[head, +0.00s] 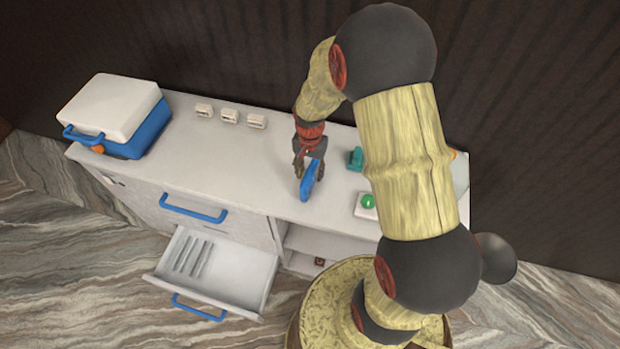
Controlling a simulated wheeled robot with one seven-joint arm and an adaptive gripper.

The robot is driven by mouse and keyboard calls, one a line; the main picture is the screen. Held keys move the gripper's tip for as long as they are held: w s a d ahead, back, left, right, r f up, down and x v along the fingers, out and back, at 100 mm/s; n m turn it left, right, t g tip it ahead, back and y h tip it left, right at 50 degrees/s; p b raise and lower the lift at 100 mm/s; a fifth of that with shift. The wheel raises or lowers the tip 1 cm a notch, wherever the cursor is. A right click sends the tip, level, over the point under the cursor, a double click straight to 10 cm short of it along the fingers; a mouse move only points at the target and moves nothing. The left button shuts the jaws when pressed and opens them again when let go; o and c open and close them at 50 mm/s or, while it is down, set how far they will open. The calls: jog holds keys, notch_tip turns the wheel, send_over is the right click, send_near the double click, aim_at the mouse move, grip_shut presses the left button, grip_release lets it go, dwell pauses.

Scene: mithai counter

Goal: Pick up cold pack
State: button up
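The cold pack (310,183) appears to be the flat blue piece at the middle of the counter, standing on edge and slightly tilted. My gripper (302,168) points down at its upper left side, and the dark fingers look closed on its top part. The finger contact is small and partly hidden. I cannot tell whether the pack's lower edge touches the counter or hangs just above it.
A white-and-blue cooler box (115,112) stands at the counter's left end. Three small white blocks (228,115) line the back. A teal object (355,159) and a green-buttoned box (366,205) are to the right. A lower drawer (245,280) is open.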

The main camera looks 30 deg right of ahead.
jog(key=shift+c, duration=1.2)
grip_shut()
